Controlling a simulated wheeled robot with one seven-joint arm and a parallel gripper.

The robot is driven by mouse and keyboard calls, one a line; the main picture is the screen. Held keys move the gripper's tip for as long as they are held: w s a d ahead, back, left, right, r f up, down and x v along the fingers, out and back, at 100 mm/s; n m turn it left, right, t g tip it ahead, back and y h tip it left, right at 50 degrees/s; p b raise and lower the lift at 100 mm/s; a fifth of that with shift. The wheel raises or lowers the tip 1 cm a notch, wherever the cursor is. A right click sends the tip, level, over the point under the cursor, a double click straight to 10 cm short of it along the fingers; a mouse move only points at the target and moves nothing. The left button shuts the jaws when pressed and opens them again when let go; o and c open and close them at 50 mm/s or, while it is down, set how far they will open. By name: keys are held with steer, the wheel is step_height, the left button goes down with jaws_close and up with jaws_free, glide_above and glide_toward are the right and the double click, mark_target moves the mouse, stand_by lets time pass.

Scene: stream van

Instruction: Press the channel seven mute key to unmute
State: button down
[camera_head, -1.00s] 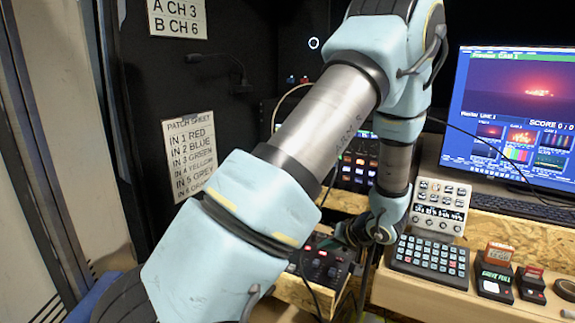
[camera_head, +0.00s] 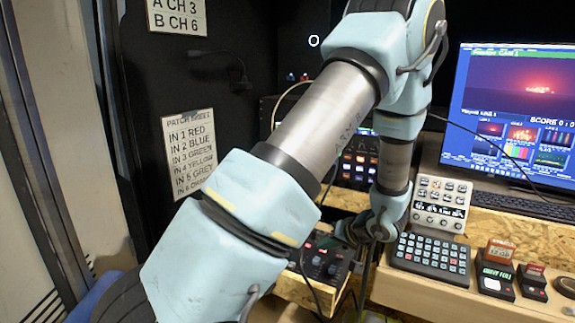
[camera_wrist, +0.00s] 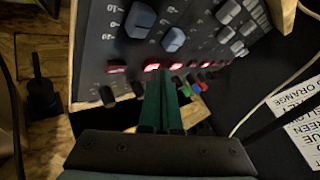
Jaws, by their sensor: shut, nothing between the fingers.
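The dark mixer panel (camera_wrist: 135,40), with grey fader caps and a row of keys, fills the upper middle of the wrist view. Several keys glow red, among them one (camera_wrist: 152,67) just left of my fingertips and one (camera_wrist: 177,66) just right of them. Channel numbers by the keys are not readable. My gripper (camera_wrist: 164,82) is shut and empty, its green fingers ending at this row; I cannot tell whether they touch a key. In the head view the mixer (camera_head: 318,264) is partly hidden by my arm, and my gripper is mostly hidden there.
Coloured plugs (camera_wrist: 200,84) and a pale cable (camera_wrist: 275,92) lie right of the fingers in the wrist view. A black plug (camera_wrist: 40,92) is at the left. In the head view a button keypad (camera_head: 430,258) and stacked boxes (camera_head: 497,270) stand right of my wrist.

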steer(key=shift+f, duration=0.15)
stand_by(0.5)
steer(key=shift+r+b, duration=0.3)
steer(key=shift+r, duration=0.45)
step_height(320, 180, up, 6)
steer(key=p, duration=0.1)
steer(key=shift+a, duration=0.1)
stand_by(0.4)
